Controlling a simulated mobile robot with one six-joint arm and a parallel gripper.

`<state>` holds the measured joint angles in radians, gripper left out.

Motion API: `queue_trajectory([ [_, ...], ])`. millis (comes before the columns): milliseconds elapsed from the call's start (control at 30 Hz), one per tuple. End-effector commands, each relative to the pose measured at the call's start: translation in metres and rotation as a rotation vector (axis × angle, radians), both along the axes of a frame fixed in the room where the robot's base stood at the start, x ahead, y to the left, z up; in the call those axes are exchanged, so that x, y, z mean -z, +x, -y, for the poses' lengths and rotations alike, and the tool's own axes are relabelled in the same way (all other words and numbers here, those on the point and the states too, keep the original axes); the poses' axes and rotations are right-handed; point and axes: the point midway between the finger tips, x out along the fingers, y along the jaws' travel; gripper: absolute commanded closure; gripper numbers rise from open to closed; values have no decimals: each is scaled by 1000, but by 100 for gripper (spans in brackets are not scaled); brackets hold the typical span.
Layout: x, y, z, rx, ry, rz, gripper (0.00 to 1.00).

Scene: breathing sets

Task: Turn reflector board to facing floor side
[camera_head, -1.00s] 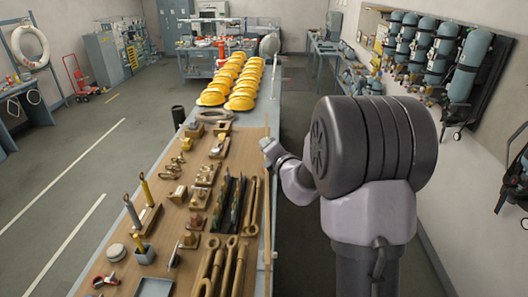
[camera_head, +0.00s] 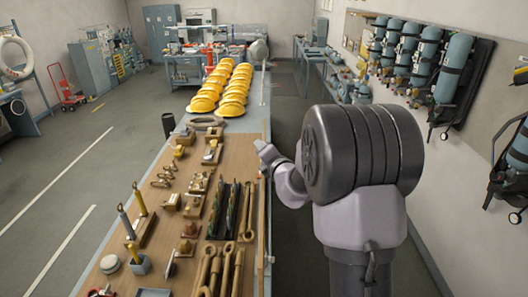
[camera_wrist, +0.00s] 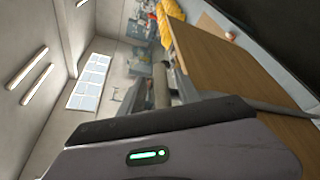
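I cannot make out a reflector board for certain in either view. A stand (camera_head: 20,120) at the far left edge of the head view holds a dark round-framed item, cut off by the frame. My arm reaches out at the right of the long table (camera_head: 262,215). I see nothing clearly held.
Air cylinders (camera_head: 455,68) hang on the right wall. A dark bin (camera_head: 168,124) stands left of the table. Open floor (camera_head: 70,165) lies further left.

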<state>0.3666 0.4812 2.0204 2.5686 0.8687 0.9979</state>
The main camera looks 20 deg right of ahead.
Motion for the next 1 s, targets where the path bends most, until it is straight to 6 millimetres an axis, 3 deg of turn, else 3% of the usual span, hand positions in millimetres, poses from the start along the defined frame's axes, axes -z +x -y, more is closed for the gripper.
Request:
queue_trajectory([
  [167,1,-3,0,0,0,-2,60],
  [267,-1,-15,-1,2,0,-3,60],
  [700,-27,-130,-16,2,-1,0,60],
  [833,-33,-154,-19,2,0,0,60],
  [1000,-36,-168,-21,1,0,-1,60],
])
